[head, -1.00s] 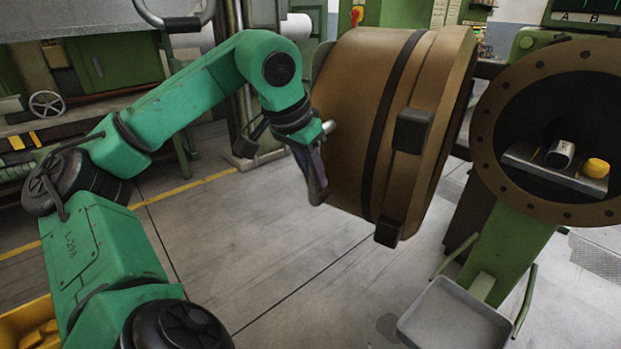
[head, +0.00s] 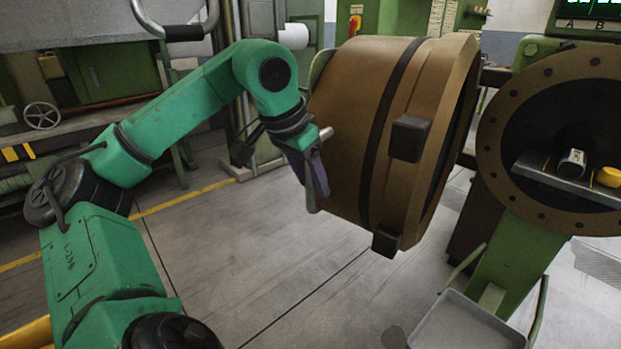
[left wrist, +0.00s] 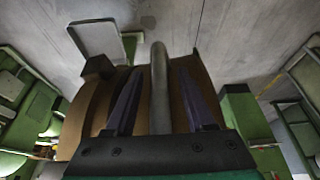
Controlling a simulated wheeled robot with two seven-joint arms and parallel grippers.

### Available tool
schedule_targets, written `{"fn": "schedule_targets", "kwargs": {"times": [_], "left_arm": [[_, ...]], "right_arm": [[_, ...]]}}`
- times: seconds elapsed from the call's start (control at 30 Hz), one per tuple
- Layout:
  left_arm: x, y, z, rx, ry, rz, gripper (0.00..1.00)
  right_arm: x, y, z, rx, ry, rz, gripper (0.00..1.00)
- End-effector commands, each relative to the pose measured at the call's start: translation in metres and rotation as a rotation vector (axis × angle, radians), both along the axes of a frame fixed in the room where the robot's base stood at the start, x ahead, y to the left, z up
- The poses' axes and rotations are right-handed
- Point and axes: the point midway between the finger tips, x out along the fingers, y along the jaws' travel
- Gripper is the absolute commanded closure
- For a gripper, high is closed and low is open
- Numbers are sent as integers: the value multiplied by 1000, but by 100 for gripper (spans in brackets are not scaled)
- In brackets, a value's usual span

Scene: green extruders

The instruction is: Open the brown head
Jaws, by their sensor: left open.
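The brown head (head: 345,150) is a large drum with dark blocks on its side, in the middle of the head view. It stands swung away from the round brown flange (head: 492,165) of the green extruder, with a gap between them. A metal bar handle (head: 326,133) sticks out of its left side. My left gripper (head: 318,195) is at this handle. In the left wrist view, the handle (left wrist: 159,100) runs between the two dark fingers, with gaps on both sides, and the brown head (left wrist: 95,110) lies behind. The fingers are open. My right gripper is not in view.
A grey tray (head: 468,325) sits low in front of the extruder's green stand (head: 500,262). A shelf with a metal cylinder (head: 572,163) and a yellow piece (head: 609,177) shows in the flange opening. Green machinery stands at the back left. The floor below the head is clear.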

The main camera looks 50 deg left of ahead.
Motion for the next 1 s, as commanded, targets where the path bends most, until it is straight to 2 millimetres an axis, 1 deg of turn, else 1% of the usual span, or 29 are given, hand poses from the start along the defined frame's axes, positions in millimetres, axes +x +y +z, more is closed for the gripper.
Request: {"fn": "schedule_targets", "kwargs": {"times": [0.17, 0.27, 0.37, 0.5, 0.6, 0.7, 0.8, 1.0], "left_arm": [[-1, 0, 5, 1, -1, 1, 45], [-7, 0, 21, 1, -1, 1, 45], [-17, 1, 47, 2, -1, 4, 45], [-33, 0, 88, 3, 0, 2, 45], [-43, 0, 111, 2, 1, 3, 45], [-50, 0, 126, 1, 1, 3, 45], [-54, 0, 133, 0, 2, 0, 45], [-54, 0, 134, 0, 2, -1, 45]], "right_arm": [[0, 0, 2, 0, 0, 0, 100], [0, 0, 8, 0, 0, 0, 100], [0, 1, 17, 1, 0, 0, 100], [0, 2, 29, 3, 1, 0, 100], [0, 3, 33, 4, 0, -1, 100], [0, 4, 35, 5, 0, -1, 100], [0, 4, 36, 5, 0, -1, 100], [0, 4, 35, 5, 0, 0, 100]]}}
